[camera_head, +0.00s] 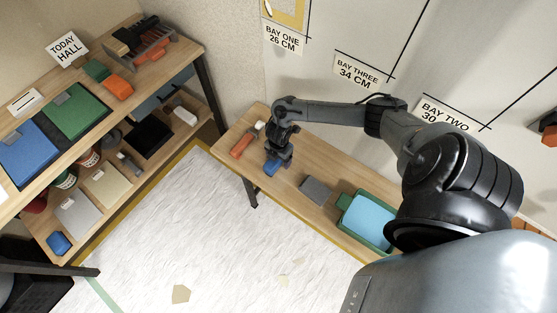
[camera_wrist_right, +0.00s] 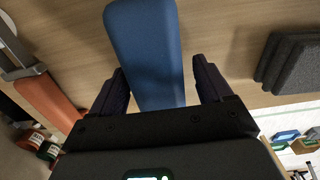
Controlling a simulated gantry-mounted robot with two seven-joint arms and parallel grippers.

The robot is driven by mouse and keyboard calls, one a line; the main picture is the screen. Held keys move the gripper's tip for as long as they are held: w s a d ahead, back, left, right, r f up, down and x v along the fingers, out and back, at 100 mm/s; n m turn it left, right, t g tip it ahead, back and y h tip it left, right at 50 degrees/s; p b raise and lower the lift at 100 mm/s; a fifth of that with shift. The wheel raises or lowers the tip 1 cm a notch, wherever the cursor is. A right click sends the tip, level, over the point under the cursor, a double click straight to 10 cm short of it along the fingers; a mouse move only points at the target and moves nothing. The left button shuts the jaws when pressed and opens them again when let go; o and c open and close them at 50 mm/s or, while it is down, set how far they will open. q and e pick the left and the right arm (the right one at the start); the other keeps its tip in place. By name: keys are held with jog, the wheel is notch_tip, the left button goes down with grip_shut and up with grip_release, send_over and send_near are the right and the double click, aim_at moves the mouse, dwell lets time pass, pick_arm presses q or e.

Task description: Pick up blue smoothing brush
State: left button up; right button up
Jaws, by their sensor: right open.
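The blue smoothing brush (camera_head: 272,167) lies on the wooden bench below my right gripper (camera_head: 279,160); only a small part of it shows in the head view. In the right wrist view, the long blue body of the brush (camera_wrist_right: 147,45) runs between the two dark fingers of the right gripper (camera_wrist_right: 162,82). The end of the brush nearest the wrist is hidden behind the gripper body. My left gripper is not in view.
An orange-handled tool (camera_head: 241,145) lies left of the brush. A dark grey block (camera_head: 316,190) and a green tray with a light blue inside (camera_head: 367,218) lie to the right. A loaded wooden shelf (camera_head: 180,57) stands at left. The wall is behind the bench.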

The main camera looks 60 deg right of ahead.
jog(key=shift+f, duration=0.5)
jog(key=c, duration=1.4)
jog(key=shift+o, duration=0.2)
jog(key=shift+r, duration=0.15)
